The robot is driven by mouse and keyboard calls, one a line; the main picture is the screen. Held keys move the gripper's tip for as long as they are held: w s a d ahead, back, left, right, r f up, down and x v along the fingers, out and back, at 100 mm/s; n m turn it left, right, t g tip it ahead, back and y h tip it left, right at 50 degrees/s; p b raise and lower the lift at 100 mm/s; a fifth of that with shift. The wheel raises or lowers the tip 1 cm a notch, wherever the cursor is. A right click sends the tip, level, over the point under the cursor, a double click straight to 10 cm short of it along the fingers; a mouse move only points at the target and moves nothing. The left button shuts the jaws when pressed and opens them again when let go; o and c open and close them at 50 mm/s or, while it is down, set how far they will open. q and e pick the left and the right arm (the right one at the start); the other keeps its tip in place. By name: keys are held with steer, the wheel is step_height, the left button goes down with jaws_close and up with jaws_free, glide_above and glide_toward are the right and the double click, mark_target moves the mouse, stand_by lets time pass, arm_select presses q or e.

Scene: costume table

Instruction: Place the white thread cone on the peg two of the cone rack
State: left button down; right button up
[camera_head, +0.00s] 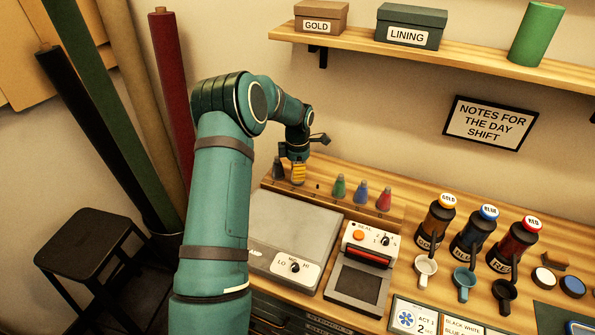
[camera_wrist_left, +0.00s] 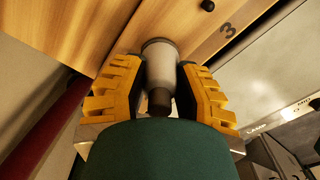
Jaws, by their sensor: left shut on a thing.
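My left gripper (camera_head: 298,172) is at the back left of the wooden cone rack (camera_head: 328,200), fingers pointing down. In the left wrist view, the yellow fingers (camera_wrist_left: 160,95) are shut on the white thread cone (camera_wrist_left: 160,66), which looks greyish with a dark tip. The fingers mostly hide this cone in the head view. A bare dark peg (camera_wrist_left: 208,5) near the number 3 shows beside the cone. Peg two is not visible; whether the cone sits on it or above it I cannot tell. My right gripper is not in view.
A dark grey cone (camera_head: 279,167) stands just left of the gripper. Green (camera_head: 339,188), blue (camera_head: 360,194) and red (camera_head: 383,200) cones stand to the right. A grey hot plate (camera_head: 295,235) and a sealing machine (camera_head: 362,265) are in front.

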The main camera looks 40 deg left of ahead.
arm_select(q)
steer(key=shift+f, duration=0.15)
steer(key=c, duration=0.7)
jaws_free()
steer(key=shift+c, duration=0.2)
step_height(320, 180, up, 12)
steer(key=shift+r+p, duration=0.15)
steer(key=shift+p, duration=0.85)
